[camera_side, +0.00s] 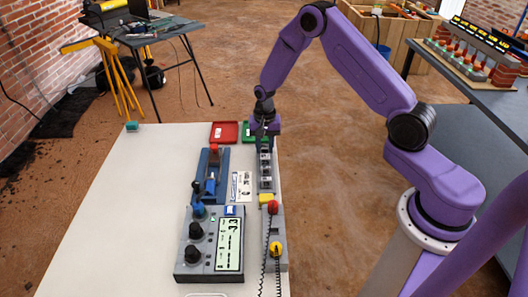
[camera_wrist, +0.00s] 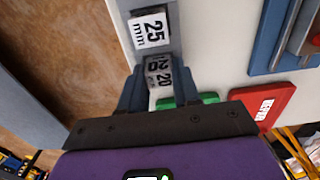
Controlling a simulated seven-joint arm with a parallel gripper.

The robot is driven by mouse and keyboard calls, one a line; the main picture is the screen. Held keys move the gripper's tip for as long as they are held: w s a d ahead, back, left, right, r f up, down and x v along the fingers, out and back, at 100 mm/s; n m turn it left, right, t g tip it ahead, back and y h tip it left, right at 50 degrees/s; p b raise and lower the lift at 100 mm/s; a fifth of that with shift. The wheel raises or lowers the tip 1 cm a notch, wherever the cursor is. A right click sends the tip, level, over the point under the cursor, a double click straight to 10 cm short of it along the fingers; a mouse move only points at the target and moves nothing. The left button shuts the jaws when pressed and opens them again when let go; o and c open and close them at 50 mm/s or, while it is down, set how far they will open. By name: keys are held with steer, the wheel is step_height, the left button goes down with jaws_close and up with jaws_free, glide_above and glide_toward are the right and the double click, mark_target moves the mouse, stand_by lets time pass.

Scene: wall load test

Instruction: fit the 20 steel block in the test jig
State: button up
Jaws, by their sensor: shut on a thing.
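My gripper (camera_side: 264,127) is over the far end of the grey block rack (camera_side: 267,185). In the wrist view my gripper (camera_wrist: 158,98) has its two dark fingers shut on the sides of the 20 steel block (camera_wrist: 158,72), whose label shows between them. I cannot tell whether the block still rests in the rack.
A red tray (camera_side: 224,132) and a green tray (camera_side: 250,130) lie at the table's far end. A control box (camera_side: 210,245) with knobs and a display stands in front of the jig. A grey unit with red and yellow buttons (camera_side: 274,240) is beside it.

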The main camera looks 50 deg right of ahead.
mark_target(264, 146)
steer(key=shift+r, duration=2.95)
steer(key=w+a+r, duration=0.1)
steer(key=w+a, duration=0.2)
steer(key=a, duration=0.5)
steer(key=w+a, duration=0.3)
steer(key=a, duration=0.6)
steer(key=shift+w+d+f, duration=0.1)
steer(key=shift+f, duration=2.35)
steer(key=shift+f, duration=0.6)
